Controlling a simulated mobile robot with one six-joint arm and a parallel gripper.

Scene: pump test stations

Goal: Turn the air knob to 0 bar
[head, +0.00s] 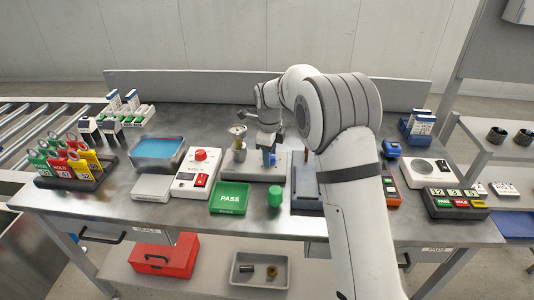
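The test station (240,173) is a grey block near the middle of the bench, with a small round gauge (238,130) on a post. The gauge reading is too small to make out. My gripper (268,150) points down over the right part of this station, just right of the gauge. Its fingertips are too small and too covered to tell whether they are open or shut. A small blue part (272,160) shows at the gripper's lower end; I cannot tell whether it is the air knob or whether the gripper touches it. No air knob can be made out clearly.
A white control box (186,181) with a red button, a green PASS tray (231,203) and a green cylinder (275,196) stand near the station. A blue water basin (158,152) and tag rack (75,180) stand left. My arm covers the bench right of centre.

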